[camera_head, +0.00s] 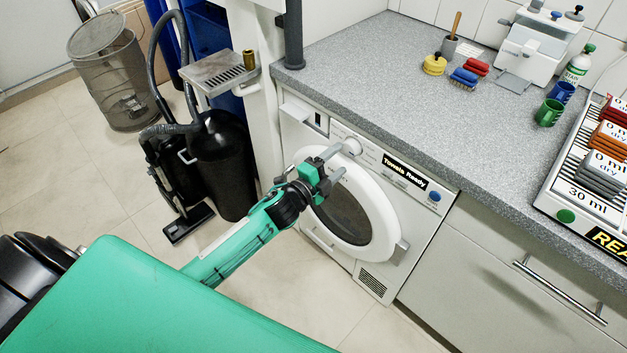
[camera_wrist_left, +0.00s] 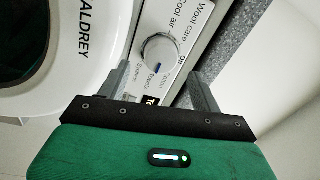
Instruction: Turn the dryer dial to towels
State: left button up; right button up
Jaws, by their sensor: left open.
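The dryer (camera_head: 385,262) is a white front-loader under the grey counter, with a round door. Its dial (camera_head: 352,146) is a white round knob at the top of the panel. In the left wrist view the dial (camera_wrist_left: 158,48) has a blue mark pointing down toward the small "Towels" label. The dryer's display (camera_head: 405,171) reads "Towels Ready". My left gripper (camera_head: 334,163) is open and empty in front of the panel, close to the dial. In the left wrist view its fingers (camera_wrist_left: 160,85) are spread, with the dial beyond the gap between them. My right gripper is out of view.
The counter edge runs just above the dryer panel. A blue button (camera_head: 434,196) sits right of the display. A black vacuum cleaner (camera_head: 220,165) and a wire bin (camera_head: 112,75) stand on the floor at left. Cups, sponges and a scale are on the counter.

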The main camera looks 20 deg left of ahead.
pick_arm(q)
jog(key=v, duration=1)
jog(key=shift+b, duration=0.35)
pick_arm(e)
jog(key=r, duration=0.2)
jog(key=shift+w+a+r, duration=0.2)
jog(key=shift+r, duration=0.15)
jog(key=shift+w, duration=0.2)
